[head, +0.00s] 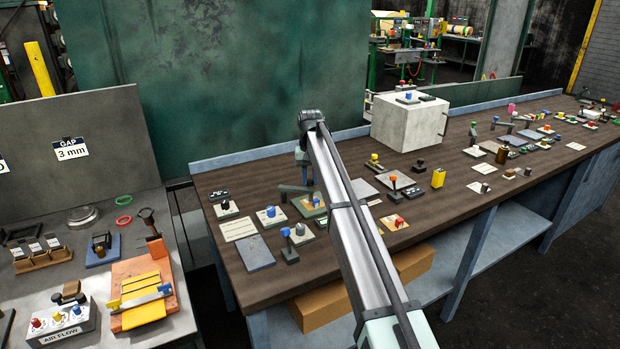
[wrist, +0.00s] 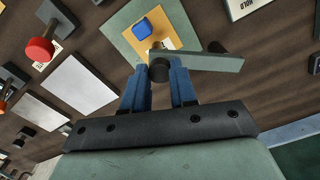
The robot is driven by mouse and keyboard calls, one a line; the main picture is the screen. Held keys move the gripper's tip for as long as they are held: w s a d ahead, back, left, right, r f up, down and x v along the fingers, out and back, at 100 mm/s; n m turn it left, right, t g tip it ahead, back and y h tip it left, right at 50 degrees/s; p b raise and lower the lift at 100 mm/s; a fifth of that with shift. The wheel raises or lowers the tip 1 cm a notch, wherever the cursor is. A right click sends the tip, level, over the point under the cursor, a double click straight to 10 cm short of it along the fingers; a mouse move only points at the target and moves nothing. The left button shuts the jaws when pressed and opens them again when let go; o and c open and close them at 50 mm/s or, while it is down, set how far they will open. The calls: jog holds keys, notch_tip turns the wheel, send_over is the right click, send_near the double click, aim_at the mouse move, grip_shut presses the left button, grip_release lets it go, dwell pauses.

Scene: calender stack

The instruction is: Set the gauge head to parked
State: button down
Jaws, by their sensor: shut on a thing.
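In the wrist view, my gripper (wrist: 159,78) has its two blue fingers shut on the dark round knob (wrist: 158,60) at one end of a grey swing lever (wrist: 205,61). I cannot tell for sure that this lever is the gauge head. Beyond it is a blue knob (wrist: 142,28) on a tan plate with a green base (wrist: 115,22). In the head view the grey lever (head: 291,188) lies below my gripper (head: 303,176); my arm partly hides this spot.
Several knobs and plates crowd the brown bench (head: 340,262). A grey block (head: 405,125) stands behind, right of my arm.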

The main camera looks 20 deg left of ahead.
jog(key=shift+w, duration=0.15)
jog(key=w+a+n, duration=0.7)
jog(key=a+n, duration=0.2)
jog(key=n, duration=0.7)
jog(key=shift+w, duration=0.35)
dwell(0.3)
jog(key=shift+a, duration=0.1)
jog(key=c, duration=0.9)
grip_release()
notch_tip(320, 180, up, 14)
